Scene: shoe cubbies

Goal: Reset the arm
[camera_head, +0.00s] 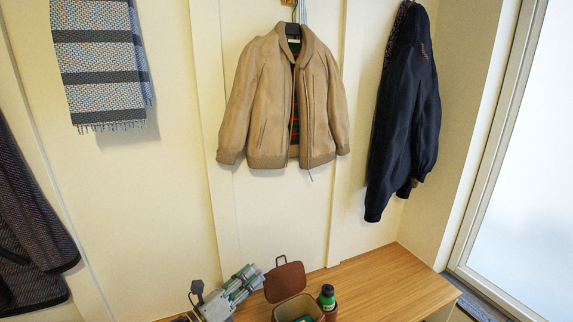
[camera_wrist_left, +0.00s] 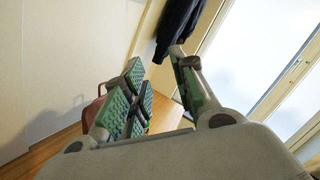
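My left gripper (camera_head: 226,284) is at the bottom of the head view, above the left part of the wooden bench. It is a grey, several-fingered gripper with green pads. The left wrist view shows its fingers (camera_wrist_left: 158,84) spread apart with nothing between them. The gripper is to the left of a brown panel (camera_head: 285,282) and a small open container (camera_head: 290,311); I cannot tell whether it touches them. My right gripper is in neither view.
A wooden bench (camera_head: 385,283) runs along the wall, clear on its right. A green bottle (camera_head: 327,296) stands beside the container. A tan jacket (camera_head: 265,100), a dark coat (camera_head: 405,110), a scarf (camera_head: 95,60) and a dark garment (camera_head: 25,215) hang above. A window (camera_head: 525,190) is at right.

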